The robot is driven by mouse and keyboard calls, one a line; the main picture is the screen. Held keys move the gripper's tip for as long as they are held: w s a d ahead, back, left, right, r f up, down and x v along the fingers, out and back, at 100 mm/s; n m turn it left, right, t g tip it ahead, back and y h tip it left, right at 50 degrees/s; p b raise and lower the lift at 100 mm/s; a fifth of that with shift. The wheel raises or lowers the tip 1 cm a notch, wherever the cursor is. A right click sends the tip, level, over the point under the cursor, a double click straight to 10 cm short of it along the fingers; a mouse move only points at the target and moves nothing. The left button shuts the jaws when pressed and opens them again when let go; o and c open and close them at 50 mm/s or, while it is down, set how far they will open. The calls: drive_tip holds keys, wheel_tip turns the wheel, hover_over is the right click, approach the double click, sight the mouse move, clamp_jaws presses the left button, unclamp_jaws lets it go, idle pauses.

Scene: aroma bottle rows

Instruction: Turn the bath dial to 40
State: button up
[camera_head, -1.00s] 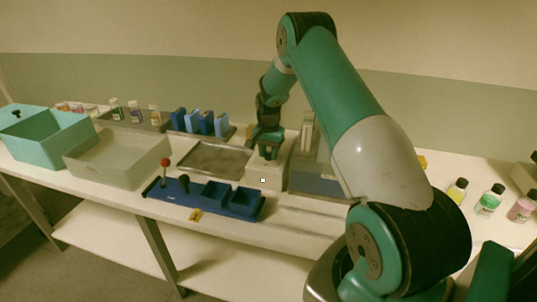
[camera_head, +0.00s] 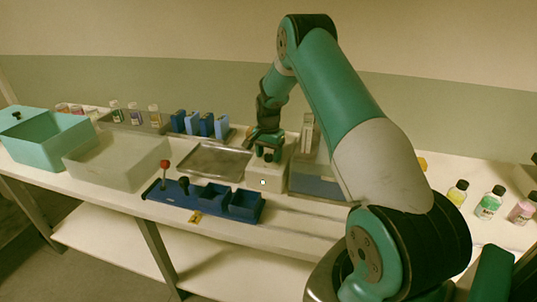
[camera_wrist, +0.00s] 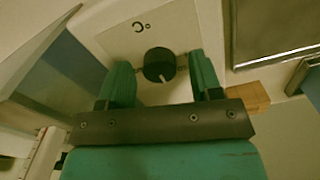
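The bath dial (camera_wrist: 158,64) is a round black knob on a pale box (camera_wrist: 185,25), with a small light mark on its lower edge in the wrist view. A dark symbol is printed beyond it, and I cannot read any scale numbers. The box (camera_head: 265,180) also shows in the head view, on the bench below my gripper (camera_head: 264,145). In the wrist view my gripper (camera_wrist: 163,75) is open, with its green fingers apart on either side of the dial, and a gap shows between each finger and the knob.
A metal tray (camera_head: 215,160) lies left of the box. A blue rack (camera_head: 175,195) with a red-knobbed lever stands in front. Several blue packets (camera_head: 206,124) stand behind. A pale bin (camera_head: 118,162) and a teal box (camera_head: 45,140) are at left; bottles (camera_head: 489,203) at right.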

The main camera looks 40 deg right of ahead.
sight(269, 155)
wheel_tip(269, 155, up, 17)
drive_tip(key=b, duration=0.2)
drive_tip(key=shift+r+b, duration=0.2)
drive_tip(key=shift+b, duration=0.1)
idle(0.5)
drive_tip(key=s+a+r+n+y, duration=0.1)
drive_tip(key=s+a+r+n, duration=0.2)
drive_tip(key=a, duration=0.5)
drive_tip(key=s+a+r+n+t, duration=0.1)
drive_tip(key=s+a+n, duration=0.25)
drive_tip(key=a, duration=0.55)
drive_tip(key=s+a+r+n+y, duration=0.1)
drive_tip(key=s+a+r+n, duration=0.15)
drive_tip(key=a+n, duration=0.4)
drive_tip(key=s+a+f+n+y, duration=0.1)
drive_tip(key=s+a+n, duration=0.3)
drive_tip(key=s+a, duration=0.3)
drive_tip(key=s+a+f+n+g+y, duration=0.1)
drive_tip(key=s+a+n, duration=0.3)
drive_tip(key=s+a, duration=0.4)
drive_tip(key=s, duration=0.7)
drive_tip(key=shift+s+a+n, duration=0.15)
drive_tip(key=shift+a+n, duration=0.15)
